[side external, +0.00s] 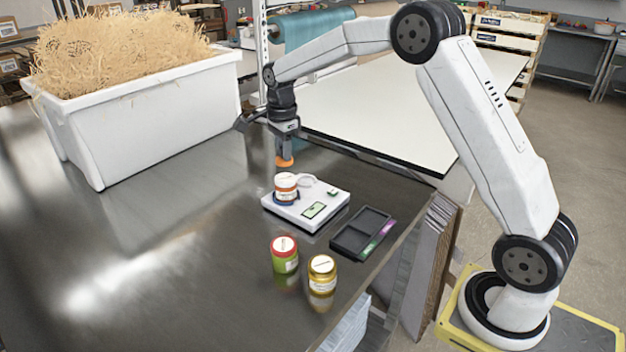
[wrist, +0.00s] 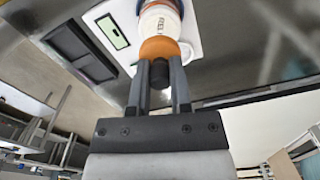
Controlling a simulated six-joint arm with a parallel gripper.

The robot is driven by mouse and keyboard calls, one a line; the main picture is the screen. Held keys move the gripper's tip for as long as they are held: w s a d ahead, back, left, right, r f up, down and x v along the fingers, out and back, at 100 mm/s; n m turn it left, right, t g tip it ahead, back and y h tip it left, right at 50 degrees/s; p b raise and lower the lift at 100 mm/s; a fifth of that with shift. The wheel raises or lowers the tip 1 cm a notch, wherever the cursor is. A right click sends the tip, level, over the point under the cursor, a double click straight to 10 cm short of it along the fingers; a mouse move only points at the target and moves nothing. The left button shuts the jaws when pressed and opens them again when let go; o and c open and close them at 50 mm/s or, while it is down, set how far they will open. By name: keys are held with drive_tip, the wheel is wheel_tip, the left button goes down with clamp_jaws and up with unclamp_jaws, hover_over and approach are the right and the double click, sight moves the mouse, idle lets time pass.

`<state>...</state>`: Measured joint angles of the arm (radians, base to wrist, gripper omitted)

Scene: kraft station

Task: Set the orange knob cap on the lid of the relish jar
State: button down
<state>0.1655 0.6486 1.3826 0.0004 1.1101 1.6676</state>
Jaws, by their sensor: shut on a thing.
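My gripper (side external: 284,150) is shut on the orange knob cap (side external: 284,162), which hangs from the fingertips, orange part down. In the wrist view the cap (wrist: 160,47) is beyond a dark piece between the fingers. Directly below the cap in the side view is a jar with a white lid and orange-red band (side external: 286,182). A small gap shows between cap and lid. The jar stands on a white scale (side external: 312,218); in the wrist view the cap partly covers this jar (wrist: 159,20). Its lettering is too small to read, so I cannot tell whether it is the relish jar.
A green jar (side external: 285,263) and a yellow jar (side external: 322,279) stand in front of the scale. A black tray (side external: 352,243) lies right of them, near the table edge. A white bin of shredded kraft paper (side external: 160,125) stands at the left. The front left tabletop is clear.

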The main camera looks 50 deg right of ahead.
sight(284, 164)
drive_tip(key=shift+f, duration=1.4)
drive_tip(key=shift+f, duration=0.75)
idle(1.7)
drive_tip(key=shift+c, duration=2.3)
unclamp_jaws()
drive_tip(key=shift+r, duration=0.1)
drive_tip(key=shift+r, duration=3.9)
